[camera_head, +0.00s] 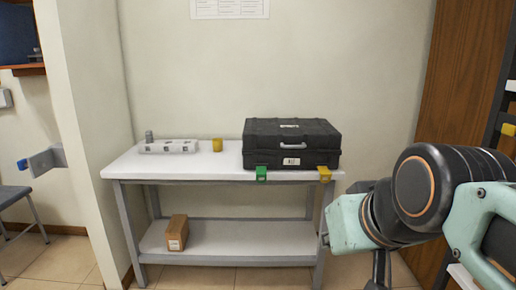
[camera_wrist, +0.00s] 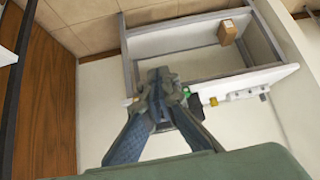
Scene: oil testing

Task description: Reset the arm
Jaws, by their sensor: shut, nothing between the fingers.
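My arm reaches in from the right edge of the head view, its pale green and black links in front of the table's right end. My gripper shows in the wrist view (camera_wrist: 160,84); its two dark fingers come together at the tips, and I see nothing held between them. In the head view the gripper is mostly hidden, with only dark parts low beside the arm. In the wrist view the gripper covers part of the table.
A white table (camera_head: 213,164) stands against the wall. On it are a black case (camera_head: 290,146), a yellow cup (camera_head: 217,144) and a white rack (camera_head: 168,147). Green (camera_head: 261,173) and yellow (camera_head: 325,174) pieces sit at its front edge. A cardboard box (camera_head: 177,233) lies on the lower shelf.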

